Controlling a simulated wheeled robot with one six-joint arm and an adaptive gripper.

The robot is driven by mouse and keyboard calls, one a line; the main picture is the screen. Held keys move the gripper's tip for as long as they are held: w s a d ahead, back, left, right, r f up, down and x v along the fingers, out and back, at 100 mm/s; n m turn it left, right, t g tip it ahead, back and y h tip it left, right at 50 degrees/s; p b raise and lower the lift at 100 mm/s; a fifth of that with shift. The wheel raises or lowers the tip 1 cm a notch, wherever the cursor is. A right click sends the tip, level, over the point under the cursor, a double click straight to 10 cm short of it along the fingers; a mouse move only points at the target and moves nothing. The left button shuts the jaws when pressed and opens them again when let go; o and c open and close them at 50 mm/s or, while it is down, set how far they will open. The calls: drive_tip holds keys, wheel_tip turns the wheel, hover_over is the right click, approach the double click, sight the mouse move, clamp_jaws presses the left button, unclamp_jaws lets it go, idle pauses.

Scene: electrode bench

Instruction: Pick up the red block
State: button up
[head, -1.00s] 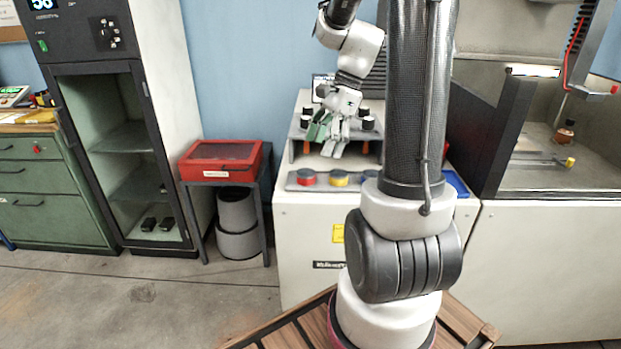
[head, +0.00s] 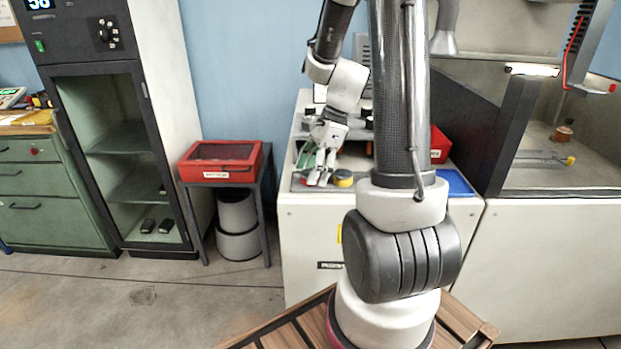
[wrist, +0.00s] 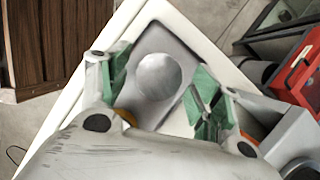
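My gripper (head: 320,182) is over the left part of the grey strip on the white bench, fingers pointing down. In the wrist view my gripper (wrist: 160,88) is open, its green-padded fingers spread with nothing clearly held. A plain grey disc (wrist: 160,76) shows between them on a grey surface; I cannot tell whether it is a block's top or part of the strip. A small red patch (wrist: 249,138) shows by the right finger, and a yellow-orange patch (wrist: 126,117) by the left.
The white bench (head: 308,225) carries a grey raised rack behind the strip. A red bin (head: 439,145) and a blue tray (head: 454,183) are on the right of the bench. A red case (head: 220,162) sits on a stand to the left. My arm column blocks part of the bench.

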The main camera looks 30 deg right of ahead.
drive_tip(key=shift+s, duration=0.15)
drive_tip(key=c, duration=1.1)
